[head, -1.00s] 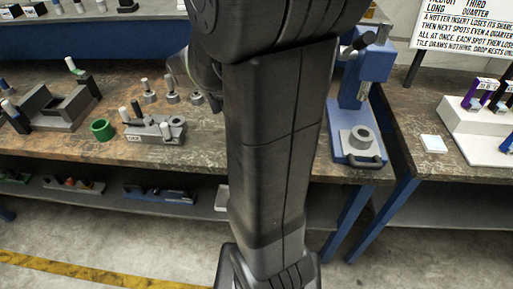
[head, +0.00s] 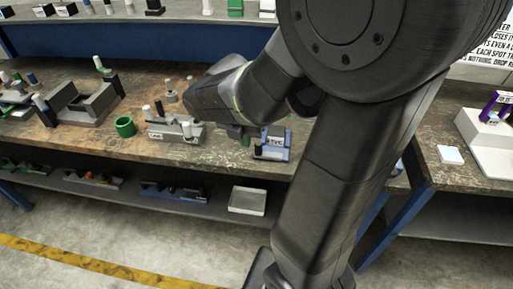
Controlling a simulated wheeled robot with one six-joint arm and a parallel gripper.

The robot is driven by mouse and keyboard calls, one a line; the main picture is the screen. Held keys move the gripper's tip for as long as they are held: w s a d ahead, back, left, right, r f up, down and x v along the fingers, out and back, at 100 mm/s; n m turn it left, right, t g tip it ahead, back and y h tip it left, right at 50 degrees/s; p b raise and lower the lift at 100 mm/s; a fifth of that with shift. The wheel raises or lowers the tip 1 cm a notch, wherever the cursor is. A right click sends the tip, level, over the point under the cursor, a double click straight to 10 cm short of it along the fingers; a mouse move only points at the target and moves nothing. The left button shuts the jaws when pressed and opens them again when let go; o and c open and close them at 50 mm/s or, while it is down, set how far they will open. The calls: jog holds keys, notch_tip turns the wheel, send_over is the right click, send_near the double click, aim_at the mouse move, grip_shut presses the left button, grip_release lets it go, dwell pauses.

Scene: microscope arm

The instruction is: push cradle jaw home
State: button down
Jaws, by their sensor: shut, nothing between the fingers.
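I cannot tell for certain which fixture is the cradle. In the head view, a grey labelled fixture (head: 163,136) with pale and dark upright pegs stands on the workbench, left of my arm. A blue fixture with a pale label (head: 272,148) stands to its right. A larger grey block with an open channel (head: 72,109) stands further left. My gripper (head: 244,137) is small, dark and partly hidden by my wrist. It is shut and empty, pointing down between the grey labelled fixture and the blue one. I cannot tell whether it touches either.
A green ring (head: 125,126) lies left of the grey labelled fixture. Pegs (head: 171,90) stand behind it. A pale tray (head: 248,201) is on the lower shelf. A second bench at right carries a white block (head: 492,138) and a white tile (head: 451,155). My arm hides the bench's right part.

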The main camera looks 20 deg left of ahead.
send_near(268, 151)
jog(key=s+a+f, duration=0.1)
jog(key=s+f, duration=0.1)
jog(key=s+a+f, duration=0.1)
jog(key=f, duration=0.1)
jog(key=shift+s+a+f, duration=0.1)
jog(key=shift+s+a, duration=0.25)
jog(key=shift+w, duration=0.4)
jog(key=shift+w+a+p, duration=0.25)
jog(key=shift+w+p, duration=0.25)
jog(key=shift+w, duration=0.5)
jog(key=shift+w+a+p, duration=0.3)
jog(key=shift+w+p, duration=0.2)
jog(key=shift+w, duration=0.5)
